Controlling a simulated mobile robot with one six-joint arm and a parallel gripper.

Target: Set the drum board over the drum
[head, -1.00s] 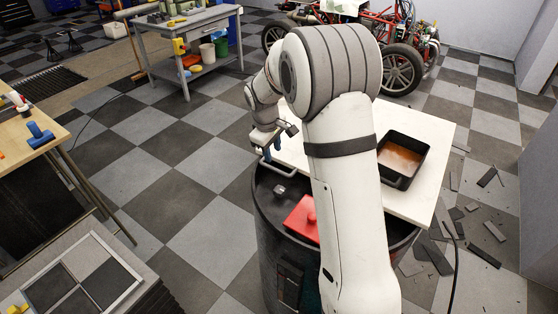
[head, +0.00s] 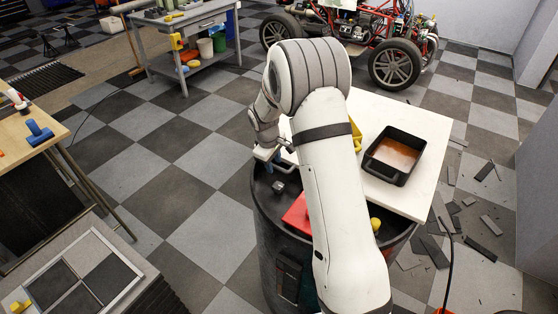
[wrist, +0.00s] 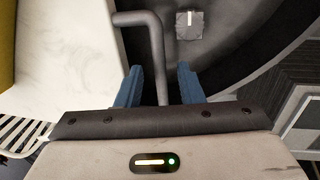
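The drum (head: 268,235) is a large dark barrel in front of me. The drum board (head: 432,150) is a white panel that covers the far and right part of its top. The near left part of the drum top is uncovered. A bent grey handle (wrist: 152,35) reaches from the board's edge in the wrist view. My gripper (wrist: 162,85) is open with its blue fingers on either side of this handle, with gaps visible. In the head view my gripper (head: 272,162) is at the board's left edge, partly hidden by my arm.
A black tray (head: 388,174) with brownish contents sits on the board, beside a yellow object (head: 356,135). A red block (head: 296,215), a grey cap (head: 279,187) and a yellow knob (head: 376,224) are on the drum top. Dark scraps (head: 480,245) litter the floor at right.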

